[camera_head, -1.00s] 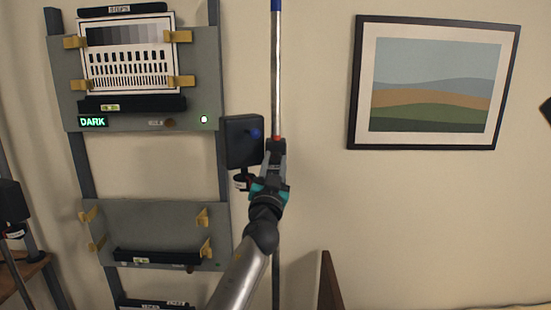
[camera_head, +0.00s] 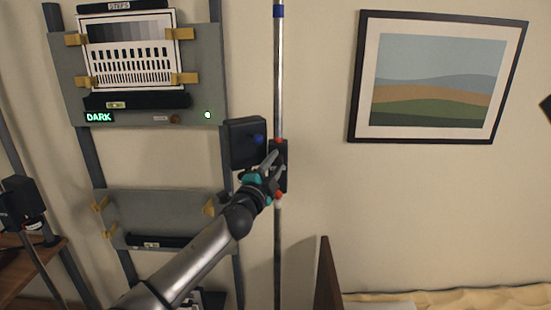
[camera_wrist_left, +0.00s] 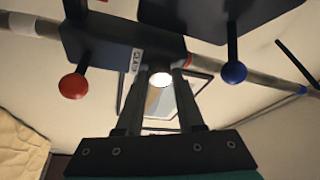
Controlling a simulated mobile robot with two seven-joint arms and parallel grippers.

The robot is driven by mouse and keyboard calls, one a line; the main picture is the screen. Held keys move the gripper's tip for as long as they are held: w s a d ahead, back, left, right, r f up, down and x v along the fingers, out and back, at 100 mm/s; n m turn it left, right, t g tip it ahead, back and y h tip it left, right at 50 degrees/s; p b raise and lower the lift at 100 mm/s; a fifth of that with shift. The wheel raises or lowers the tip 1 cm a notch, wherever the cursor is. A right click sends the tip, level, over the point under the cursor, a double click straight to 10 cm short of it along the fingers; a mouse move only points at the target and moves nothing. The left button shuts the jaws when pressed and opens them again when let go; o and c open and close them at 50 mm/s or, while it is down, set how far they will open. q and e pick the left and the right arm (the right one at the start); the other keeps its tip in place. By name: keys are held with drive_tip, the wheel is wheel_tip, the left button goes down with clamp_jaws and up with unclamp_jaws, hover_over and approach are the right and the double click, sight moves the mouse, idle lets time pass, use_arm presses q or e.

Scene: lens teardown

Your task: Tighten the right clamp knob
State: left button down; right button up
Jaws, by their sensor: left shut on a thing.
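A dark clamp block (camera_head: 282,178) sits on the upright metal pole (camera_head: 279,75), with red marks above and below it. A black box (camera_head: 246,134) with a blue knob (camera_head: 258,139) is beside it on the left. My left gripper (camera_head: 272,163) is at the clamp and partly covers it. In the left wrist view, my left gripper (camera_wrist_left: 159,78) is shut on a pale round knob (camera_wrist_left: 160,80) in front of the clamp block (camera_wrist_left: 112,42). A red ball knob (camera_wrist_left: 73,86) and a blue ball knob (camera_wrist_left: 233,72) stand clear of the fingers. My right gripper is not seen.
A rack on the left carries a test chart (camera_head: 128,60) with yellow clips and a lit DARK sign (camera_head: 99,117). A lower grey panel (camera_head: 160,206) is below. A framed picture (camera_head: 437,75) hangs on the right wall. Another black device (camera_head: 22,203) stands far left.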

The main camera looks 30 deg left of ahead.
use_arm(q)
drive_tip(key=shift+r+m, duration=0.1)
drive_tip(key=shift+m, duration=0.6)
drive_tip(key=shift+h, duration=0.3)
drive_tip(key=c, duration=0.5)
unclamp_jaws()
drive_tip(key=shift+r+b+v, duration=0.15)
drive_tip(key=shift+b+v, duration=0.6)
drive_tip(key=shift+v, duration=3.05)
drive_tip(key=shift+r+b+v, duration=0.1)
drive_tip(key=shift+b+v, duration=0.65)
drive_tip(key=shift+v, duration=3.1)
